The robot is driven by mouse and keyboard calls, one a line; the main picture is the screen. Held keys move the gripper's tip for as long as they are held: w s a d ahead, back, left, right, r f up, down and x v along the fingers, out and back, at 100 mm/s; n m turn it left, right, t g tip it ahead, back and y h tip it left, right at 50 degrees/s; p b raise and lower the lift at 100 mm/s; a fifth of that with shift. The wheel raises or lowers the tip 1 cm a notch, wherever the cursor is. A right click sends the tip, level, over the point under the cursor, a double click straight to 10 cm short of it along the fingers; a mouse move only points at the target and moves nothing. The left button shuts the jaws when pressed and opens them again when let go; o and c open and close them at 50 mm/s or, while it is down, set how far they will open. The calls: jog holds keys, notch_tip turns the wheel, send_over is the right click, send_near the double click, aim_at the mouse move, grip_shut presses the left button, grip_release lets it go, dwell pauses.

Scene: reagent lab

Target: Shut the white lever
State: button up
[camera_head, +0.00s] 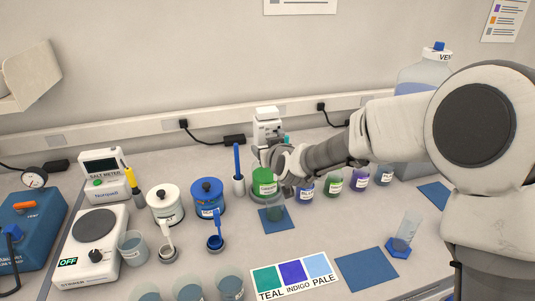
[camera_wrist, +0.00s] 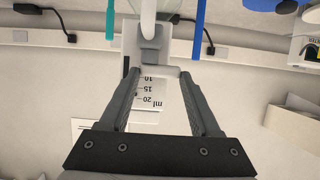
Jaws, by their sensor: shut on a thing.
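A white crosspiece (camera_wrist: 165,71), which I take for the white lever, lies below a grey block (camera_wrist: 149,52). My gripper (camera_wrist: 160,76) has its two fingertips at the ends of this white piece and is shut on it. In the head view my gripper (camera_head: 283,163) is beside the dispenser, and my arm hides part of this area.
Several labelled bottles (camera_head: 334,185) stand right of the dispenser, close under my arm. A blue pen-like rod (camera_head: 237,161) stands just left of it. A white pot (camera_head: 164,202) and a blue pot (camera_head: 207,197) are farther left. Blue mats (camera_head: 366,269) lie in front.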

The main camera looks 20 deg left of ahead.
jog(key=shift+h, duration=0.3)
jog(key=o, duration=1.4)
jog(key=shift+s, duration=0.1)
jog(key=shift+b+v, duration=0.6)
jog(key=shift+v, duration=8)
jog(key=shift+d+f, duration=0.15)
